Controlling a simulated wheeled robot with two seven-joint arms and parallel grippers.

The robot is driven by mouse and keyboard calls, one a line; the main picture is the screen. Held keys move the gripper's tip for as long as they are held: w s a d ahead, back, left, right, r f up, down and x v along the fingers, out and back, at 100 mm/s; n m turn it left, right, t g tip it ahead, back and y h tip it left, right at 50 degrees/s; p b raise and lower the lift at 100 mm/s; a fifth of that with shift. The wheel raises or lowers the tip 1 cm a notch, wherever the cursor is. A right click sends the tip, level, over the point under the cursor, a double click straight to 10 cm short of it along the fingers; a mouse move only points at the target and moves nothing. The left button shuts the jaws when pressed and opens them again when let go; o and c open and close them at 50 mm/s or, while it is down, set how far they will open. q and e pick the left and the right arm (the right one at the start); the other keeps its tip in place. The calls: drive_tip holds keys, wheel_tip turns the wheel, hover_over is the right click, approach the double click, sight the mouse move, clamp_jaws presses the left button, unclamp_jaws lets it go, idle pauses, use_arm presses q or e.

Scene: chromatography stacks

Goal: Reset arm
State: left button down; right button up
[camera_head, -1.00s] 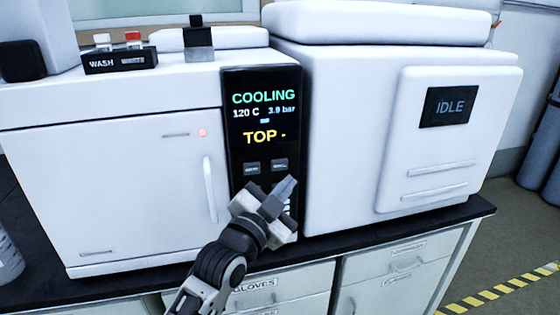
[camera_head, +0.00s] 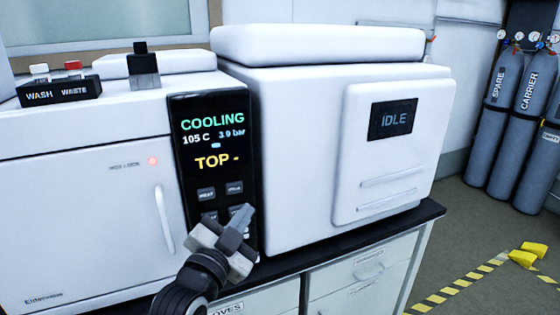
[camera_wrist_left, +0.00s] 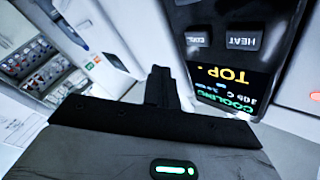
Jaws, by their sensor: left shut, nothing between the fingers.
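My left gripper (camera_head: 240,218) is shut and empty in the head view. It is in front of the lower part of the black control panel (camera_head: 208,135) and hides some of its buttons. I cannot tell whether it touches the panel. The panel reads "COOLING", "105 C", "3.9 bar" and "TOP -". In the left wrist view the closed fingers (camera_wrist_left: 160,85) point toward the instruments, and the panel (camera_wrist_left: 225,75) appears upside down at the right. My right gripper is not in view.
The white oven unit (camera_head: 80,210) with a door handle stands left of the panel. A white unit with an "IDLE" screen (camera_head: 393,119) stands right. A WASH/WASTE vial holder (camera_head: 60,91) sits on top. Grey gas cylinders (camera_head: 530,115) and yellow-black floor tape (camera_head: 455,286) are at the right.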

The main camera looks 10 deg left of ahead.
use_arm(q)
drive_tip(key=s+f+n+g, duration=0.3)
drive_tip(key=s+f+g, duration=0.1)
drive_tip(key=s+f, duration=0.7)
drive_tip(key=s+f+n+g, duration=0.4)
drive_tip(key=s+f, duration=0.7)
drive_tip(key=f, duration=0.5)
drive_tip(key=shift+s+d+f+g+y, duration=0.25)
drive_tip(key=shift+d+g+y, duration=0.15)
drive_tip(key=shift+g, duration=0.1)
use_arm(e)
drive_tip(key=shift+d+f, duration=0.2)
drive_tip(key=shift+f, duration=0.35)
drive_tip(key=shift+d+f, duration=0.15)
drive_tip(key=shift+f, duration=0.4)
